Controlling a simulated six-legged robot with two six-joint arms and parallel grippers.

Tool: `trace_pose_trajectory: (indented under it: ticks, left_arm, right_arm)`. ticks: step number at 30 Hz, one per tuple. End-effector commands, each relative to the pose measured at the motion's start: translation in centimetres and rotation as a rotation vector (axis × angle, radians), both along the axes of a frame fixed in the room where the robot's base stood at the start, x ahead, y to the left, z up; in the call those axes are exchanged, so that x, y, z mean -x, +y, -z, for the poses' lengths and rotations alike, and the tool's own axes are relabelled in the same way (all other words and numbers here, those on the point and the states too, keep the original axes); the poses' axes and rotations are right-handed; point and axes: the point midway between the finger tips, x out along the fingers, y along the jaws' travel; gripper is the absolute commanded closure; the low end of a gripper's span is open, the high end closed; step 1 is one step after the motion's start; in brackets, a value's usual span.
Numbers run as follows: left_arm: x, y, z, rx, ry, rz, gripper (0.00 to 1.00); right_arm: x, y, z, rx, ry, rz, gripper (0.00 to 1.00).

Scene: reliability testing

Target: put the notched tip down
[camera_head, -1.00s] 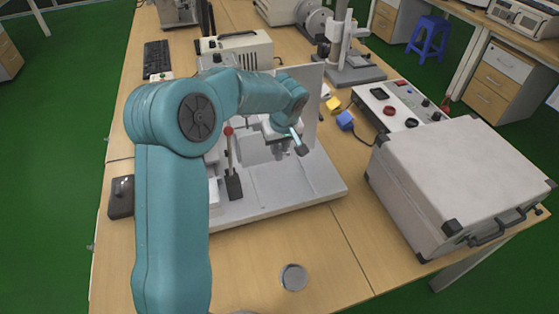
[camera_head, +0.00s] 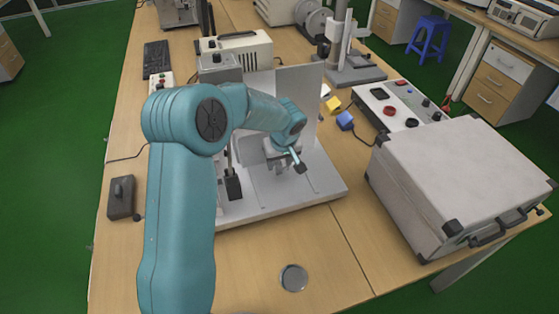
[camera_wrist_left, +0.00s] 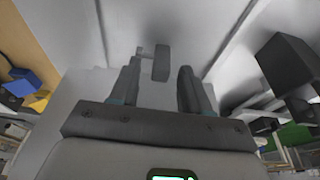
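The small grey piece that I take for the notched tip (camera_wrist_left: 161,62) shows just beyond my left fingertips in the left wrist view, over the pale plate. A short thin part sticks out on its left side. My left gripper (camera_wrist_left: 160,82) has its two fingers apart, with a clear gap on the piece's right; whether the left finger touches it I cannot tell. In the head view, my left gripper (camera_head: 282,160) is low over the grey test stand's base (camera_head: 300,195), in front of the upright plate (camera_head: 300,100). The tip cannot be made out there. My right gripper is out of view.
A black-based lever (camera_head: 233,187) stands left of the gripper; a dark block (camera_wrist_left: 290,62) is close on the right in the wrist view. A silver case (camera_head: 455,180) is at the right. A round metal disc (camera_head: 293,278) lies on the clear table front.

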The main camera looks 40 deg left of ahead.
Motion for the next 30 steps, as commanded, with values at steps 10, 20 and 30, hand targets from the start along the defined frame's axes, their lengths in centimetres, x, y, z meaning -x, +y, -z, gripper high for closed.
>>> trace_pose_trajectory:
  ticks: [10, 20, 30]
  left_arm:
    - [0.0, 0.0, -0.6, 0.0, 0.0, 0.0, 0.54]
    - [0.8, -1.7, -7.5, -0.001, -0.004, 0.001, 0.54]
    - [1.5, -2.9, -11.8, 0.0, 0.0, 0.001, 0.54]
  right_arm:
    - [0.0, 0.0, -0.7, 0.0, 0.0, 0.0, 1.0]
    - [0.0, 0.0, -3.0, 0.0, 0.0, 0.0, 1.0]
    - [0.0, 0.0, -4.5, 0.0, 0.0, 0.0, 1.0]
